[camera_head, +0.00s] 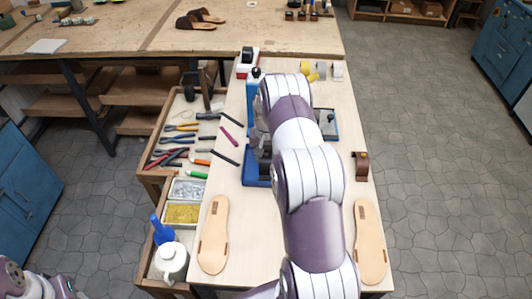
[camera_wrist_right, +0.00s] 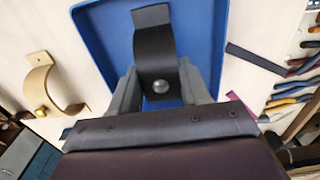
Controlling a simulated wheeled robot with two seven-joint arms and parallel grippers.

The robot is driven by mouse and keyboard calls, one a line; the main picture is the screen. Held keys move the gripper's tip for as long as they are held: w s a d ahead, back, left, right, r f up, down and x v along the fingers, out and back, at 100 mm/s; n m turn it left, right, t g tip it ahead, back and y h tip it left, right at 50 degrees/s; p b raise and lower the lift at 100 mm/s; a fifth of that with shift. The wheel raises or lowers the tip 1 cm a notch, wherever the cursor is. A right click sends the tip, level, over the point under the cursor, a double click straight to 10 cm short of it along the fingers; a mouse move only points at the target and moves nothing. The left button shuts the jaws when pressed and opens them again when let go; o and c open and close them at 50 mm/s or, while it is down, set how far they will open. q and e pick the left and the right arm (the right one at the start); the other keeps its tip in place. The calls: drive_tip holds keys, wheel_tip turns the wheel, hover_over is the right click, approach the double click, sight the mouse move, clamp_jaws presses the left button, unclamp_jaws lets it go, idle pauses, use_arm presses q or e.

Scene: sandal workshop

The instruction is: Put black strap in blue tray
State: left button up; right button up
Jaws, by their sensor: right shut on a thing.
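In the head view my right arm covers most of the blue tray (camera_head: 256,181) and largely hides the gripper and strap. My left gripper is out of view; only part of the left arm shows at bottom left.
A brown strap (camera_head: 361,166) stands right of my arm; a tan strap (camera_wrist_right: 38,88) shows in the wrist view. Two sole pieces (camera_head: 213,236) (camera_head: 370,243) lie near the table front. Dark and pink strips lie left of the tray. A tool tray (camera_head: 150,178) adjoins the table.

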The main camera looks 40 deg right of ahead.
drive_tip(key=shift+f+b, duration=0.3)
drive_tip(key=shift+f, duration=0.25)
idle(0.4)
drive_tip(key=o, duration=1.5)
wheel_tip(320, 180, up, 7)
drive_tip(key=p, duration=0.4)
drive_tip(key=shift+p, duration=0.3)
